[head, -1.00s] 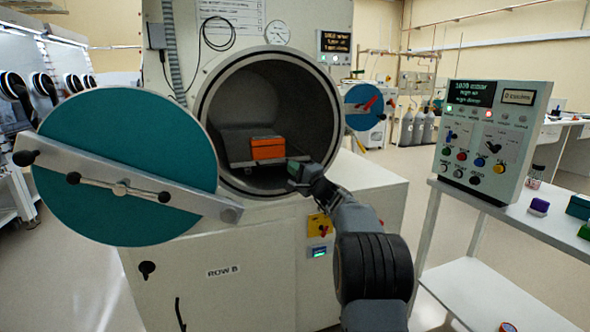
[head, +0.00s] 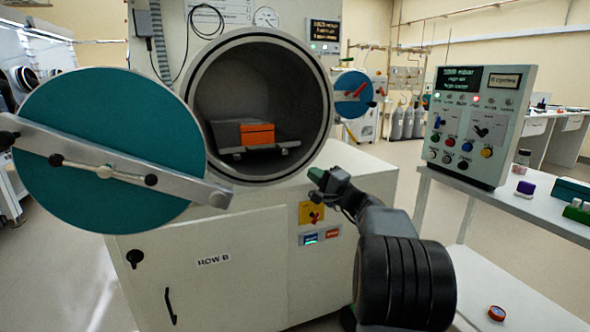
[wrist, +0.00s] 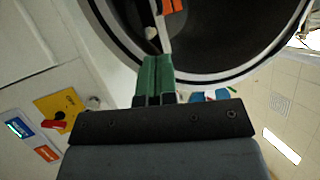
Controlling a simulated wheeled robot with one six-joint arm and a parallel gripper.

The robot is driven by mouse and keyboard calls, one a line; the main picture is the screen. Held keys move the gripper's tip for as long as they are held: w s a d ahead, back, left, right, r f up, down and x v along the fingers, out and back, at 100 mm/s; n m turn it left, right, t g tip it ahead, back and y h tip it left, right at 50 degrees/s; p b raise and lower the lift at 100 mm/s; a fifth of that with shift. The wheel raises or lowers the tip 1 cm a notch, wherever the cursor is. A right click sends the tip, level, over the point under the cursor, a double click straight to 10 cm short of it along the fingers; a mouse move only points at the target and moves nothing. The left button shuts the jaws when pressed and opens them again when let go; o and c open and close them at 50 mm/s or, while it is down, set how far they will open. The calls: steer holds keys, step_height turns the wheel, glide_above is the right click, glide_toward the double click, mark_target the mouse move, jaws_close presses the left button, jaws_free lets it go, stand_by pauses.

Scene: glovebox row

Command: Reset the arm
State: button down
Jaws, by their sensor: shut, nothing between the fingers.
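My gripper (head: 318,175) is outside the round chamber opening, in front of its lower right rim. In the wrist view its green fingers (wrist: 155,77) are together, with nothing held. My arm (head: 375,215) reaches up from the lower right of the head view. The open chamber (head: 305,100) holds an orange box (head: 257,134) on a sliding tray (head: 270,148). A bit of the orange box (wrist: 172,6) shows at the top of the wrist view.
The teal chamber door (head: 110,120) stands swung open to the left. A control panel (head: 480,125) stands on a white side table (head: 520,207) at right, with small items on it. A yellow plate with a red knob (head: 311,213) is on the cabinet front below my gripper.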

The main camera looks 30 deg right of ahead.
steer(key=s+a+r+n+g+y+p, duration=0.15)
steer(key=s+a+n+g+p, duration=0.4)
steer(key=a, duration=0.55)
steer(key=s+a+r+n+g+y+p, duration=0.15)
steer(key=s+a+g+p, duration=0.35)
steer(key=a+p, duration=0.5)
steer(key=s+a+r+n+g+h+p, duration=0.1)
steer(key=s+r+n+g+h+p, duration=0.2)
steer(key=s+n+g+h+p, duration=0.3)
steer(key=s+n+h+p, duration=0.1)
steer(key=s+h+p, duration=0.2)
steer(key=s+p, duration=0.3)
steer(key=shift+s+a+r+n+h, duration=0.2)
steer(key=shift+s+a+n+h, duration=0.1)
steer(key=shift+s, duration=1.45)
